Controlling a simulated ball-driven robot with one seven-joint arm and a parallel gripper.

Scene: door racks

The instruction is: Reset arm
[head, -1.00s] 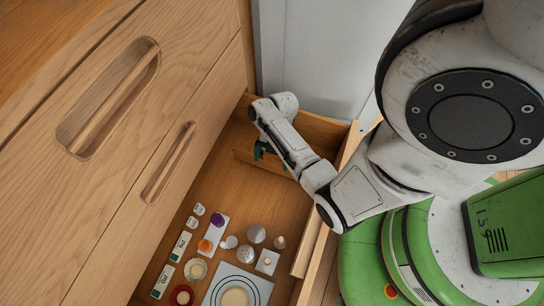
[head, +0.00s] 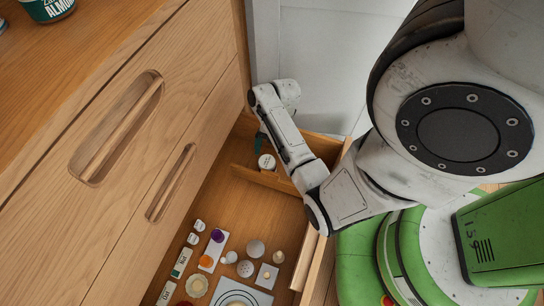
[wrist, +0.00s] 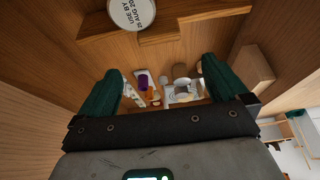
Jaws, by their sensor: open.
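My gripper (wrist: 161,68) has two teal fingers spread wide with nothing between them. In the head view my gripper (head: 260,142) hangs over the far end of the open drawer (head: 222,187), partly hidden by my wrist. A round container with a pale lid (head: 266,162) stands just below it, in the drawer's far compartment by the wooden divider. In the wrist view the container's lid (wrist: 132,12) shows printed date text at the top edge, apart from the fingers.
Several small items, including a purple-topped piece (head: 217,235), an orange one (head: 205,261) and a grey board (head: 240,294), lie in the near compartment. The wooden cabinet front (head: 120,150) rises at left. A green-labelled can (head: 48,8) stands on the countertop.

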